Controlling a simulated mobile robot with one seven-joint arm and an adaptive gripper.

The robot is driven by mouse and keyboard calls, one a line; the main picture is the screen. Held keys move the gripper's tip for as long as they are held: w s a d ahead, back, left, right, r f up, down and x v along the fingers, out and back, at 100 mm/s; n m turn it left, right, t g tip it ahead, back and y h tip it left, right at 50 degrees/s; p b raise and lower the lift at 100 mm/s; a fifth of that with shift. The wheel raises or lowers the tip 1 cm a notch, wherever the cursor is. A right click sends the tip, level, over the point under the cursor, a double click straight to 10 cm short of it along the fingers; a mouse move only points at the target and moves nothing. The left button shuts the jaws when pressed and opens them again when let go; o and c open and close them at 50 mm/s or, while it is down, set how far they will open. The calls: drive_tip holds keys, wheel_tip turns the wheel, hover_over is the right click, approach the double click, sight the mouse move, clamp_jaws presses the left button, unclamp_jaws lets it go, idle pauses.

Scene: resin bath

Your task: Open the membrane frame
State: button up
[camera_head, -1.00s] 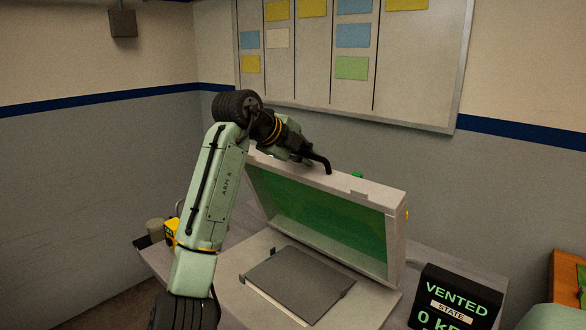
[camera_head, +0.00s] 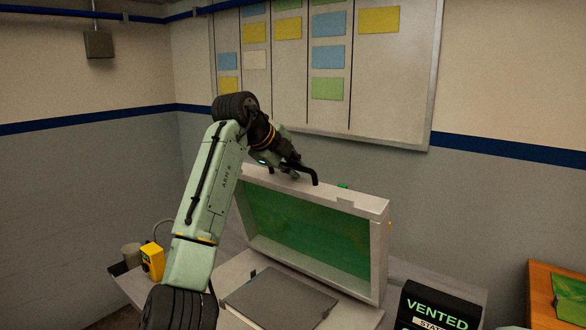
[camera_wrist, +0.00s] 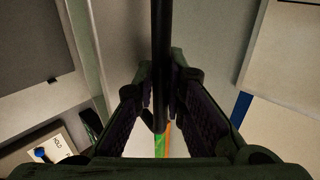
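The membrane frame (camera_head: 378,255) is a pale box-edged lid with a green membrane (camera_head: 305,226) inside. It stands raised, close to upright, at the back of the bench unit. A black bar handle (camera_head: 300,168) runs along its top edge and bends down at its right end. The handle also shows as a dark bar in the wrist view (camera_wrist: 162,30). My gripper (camera_head: 284,166) is at the top edge, around the handle. In the wrist view its fingers (camera_wrist: 161,75) close in on both sides of the bar. The exact finger contact is dark.
A grey flat plate (camera_head: 280,299) lies on the unit in front of the frame. A black "VENTED" display (camera_head: 436,308) stands at right, near a wooden-edged table (camera_head: 553,301). A yellow box (camera_head: 152,262) and a grey cup (camera_head: 131,255) are at left. A wall board (camera_head: 395,85) is behind.

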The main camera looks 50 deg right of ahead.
drive_tip(key=o, duration=0.4)
drive_tip(key=v, duration=1.2)
idle(0.4)
